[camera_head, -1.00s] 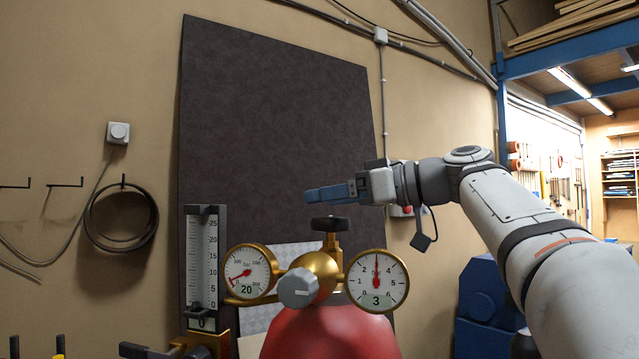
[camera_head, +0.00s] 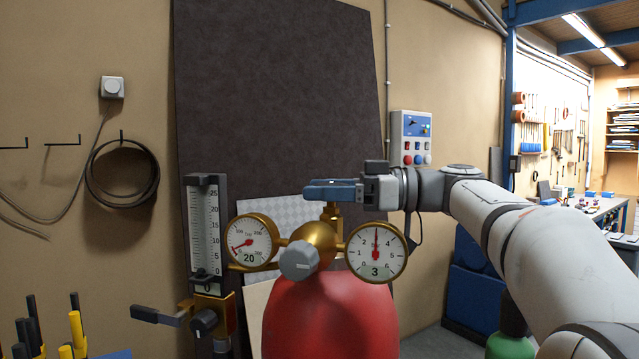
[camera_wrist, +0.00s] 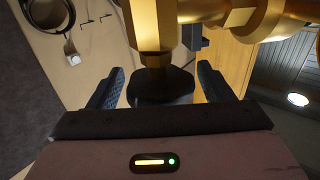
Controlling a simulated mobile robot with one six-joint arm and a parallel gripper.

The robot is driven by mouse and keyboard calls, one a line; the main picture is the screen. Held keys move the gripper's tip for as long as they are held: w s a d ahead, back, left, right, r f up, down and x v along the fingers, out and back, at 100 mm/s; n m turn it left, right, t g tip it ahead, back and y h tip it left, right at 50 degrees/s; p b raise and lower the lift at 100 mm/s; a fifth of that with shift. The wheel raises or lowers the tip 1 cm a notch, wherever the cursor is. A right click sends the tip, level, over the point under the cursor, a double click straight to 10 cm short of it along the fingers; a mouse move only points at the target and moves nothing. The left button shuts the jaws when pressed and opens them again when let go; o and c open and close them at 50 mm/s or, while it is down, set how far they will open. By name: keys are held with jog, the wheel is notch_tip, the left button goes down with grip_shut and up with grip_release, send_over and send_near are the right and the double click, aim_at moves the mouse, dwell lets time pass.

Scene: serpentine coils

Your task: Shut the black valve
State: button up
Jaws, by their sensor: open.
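The black valve knob (camera_wrist: 160,86) sits on top of a brass stem (camera_head: 331,212) above a red cylinder (camera_head: 332,315). In the wrist view the knob is between the two blue fingers of my gripper (camera_wrist: 158,80), with a gap showing on each side. In the head view my gripper (camera_head: 332,189) is level with the stem's top and hides nearly all of the knob. My gripper is open and holds nothing.
Below the stem are a grey knob (camera_head: 298,262), a left gauge (camera_head: 249,243) and a right gauge (camera_head: 376,251). A flow meter (camera_head: 205,230) stands at left, with a black lever (camera_head: 157,316) below. A dark panel (camera_head: 280,100) leans on the wall behind.

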jog(key=shift+a, duration=0.5)
jog(key=shift+c, duration=0.3)
jog(key=c, duration=0.9)
